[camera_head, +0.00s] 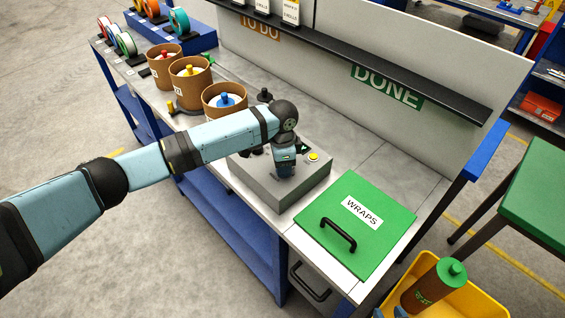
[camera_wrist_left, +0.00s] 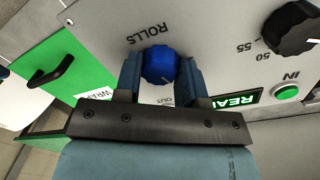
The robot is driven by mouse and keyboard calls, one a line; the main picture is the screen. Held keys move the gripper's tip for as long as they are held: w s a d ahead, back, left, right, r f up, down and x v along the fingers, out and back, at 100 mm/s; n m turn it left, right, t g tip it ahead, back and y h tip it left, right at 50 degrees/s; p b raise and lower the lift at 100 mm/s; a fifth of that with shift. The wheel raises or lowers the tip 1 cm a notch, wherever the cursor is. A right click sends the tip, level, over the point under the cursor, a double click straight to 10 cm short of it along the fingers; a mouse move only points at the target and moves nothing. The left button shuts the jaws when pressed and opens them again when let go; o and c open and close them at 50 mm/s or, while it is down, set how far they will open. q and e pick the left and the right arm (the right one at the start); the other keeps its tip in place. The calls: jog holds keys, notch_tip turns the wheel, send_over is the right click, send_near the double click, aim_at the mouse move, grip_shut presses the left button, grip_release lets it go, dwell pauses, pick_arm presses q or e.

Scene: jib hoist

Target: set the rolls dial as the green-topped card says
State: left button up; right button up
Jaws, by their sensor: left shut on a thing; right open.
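The rolls dial (camera_wrist_left: 159,64) is a blue knob on the grey panel, with the word ROLLS beside it. My left gripper (camera_wrist_left: 160,75) is shut on it, one finger on each side. In the head view my left gripper (camera_head: 286,165) reaches down onto the grey control box (camera_head: 297,194) and hides the dial. Two white cards (camera_head: 290,12) and (camera_head: 262,6) stand on the rail above TO DO; their tops are cut off, so I cannot tell a green top.
A black dial (camera_wrist_left: 290,28) marked 50 and 55, a green button (camera_wrist_left: 286,92) and a green display (camera_wrist_left: 238,101) share the panel. The green WRAPS lid (camera_head: 375,215) lies right of the box. Several brown tubs (camera_head: 190,88) stand left.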

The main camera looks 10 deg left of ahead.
pick_arm(q)
jog(key=o, duration=0.8)
jog(key=shift+o, duration=0.7)
notch_tip(320, 180, up, 14)
jog(key=b, duration=0.1)
jog(key=shift+w, duration=0.35)
jog(key=shift+f, duration=0.1)
